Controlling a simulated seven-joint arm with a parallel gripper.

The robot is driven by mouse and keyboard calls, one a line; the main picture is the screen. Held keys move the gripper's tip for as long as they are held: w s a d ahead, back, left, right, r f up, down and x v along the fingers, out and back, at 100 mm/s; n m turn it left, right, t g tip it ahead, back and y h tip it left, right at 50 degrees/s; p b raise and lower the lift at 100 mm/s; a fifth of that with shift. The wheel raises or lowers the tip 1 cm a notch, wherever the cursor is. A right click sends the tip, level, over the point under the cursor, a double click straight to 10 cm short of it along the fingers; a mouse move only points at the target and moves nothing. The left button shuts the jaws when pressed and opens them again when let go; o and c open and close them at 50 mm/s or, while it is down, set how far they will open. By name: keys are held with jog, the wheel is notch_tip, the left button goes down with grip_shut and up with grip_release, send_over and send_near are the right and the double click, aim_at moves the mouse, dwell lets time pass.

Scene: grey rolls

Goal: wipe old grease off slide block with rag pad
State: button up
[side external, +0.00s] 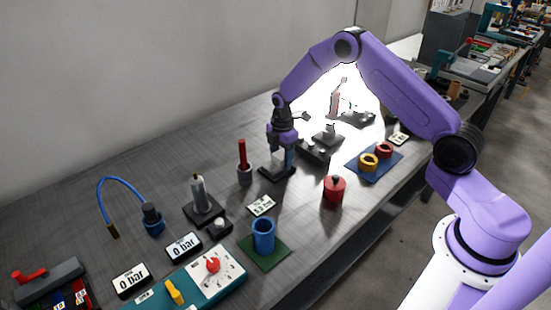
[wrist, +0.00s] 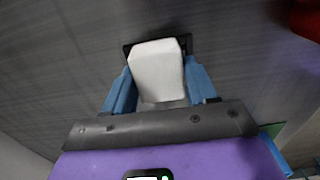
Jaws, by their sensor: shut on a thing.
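My gripper (side external: 282,156) is low over the bench, pointing down, its blue fingers closed on a pale pad (wrist: 157,70), which looks like the rag pad. In the wrist view the pad sits between both fingers, in front of a flat dark base (wrist: 187,43). The side view shows this dark base (side external: 266,172) directly under my gripper. I cannot tell whether the pad touches it. I cannot tell for sure which dark piece is the slide block, and no grease can be made out.
A dark block with pale knobs (side external: 314,152) stands close right of my gripper. A red rod in a grey cup (side external: 243,166) is close left. A red canister (side external: 334,190) and a blue mat with rings (side external: 362,166) lie to the right. A blue cup (side external: 263,237) is nearer the front.

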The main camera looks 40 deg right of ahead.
jog(key=shift+d, duration=0.55)
jog(key=shift+a+r, duration=0.1)
jog(key=shift+r, duration=3.95)
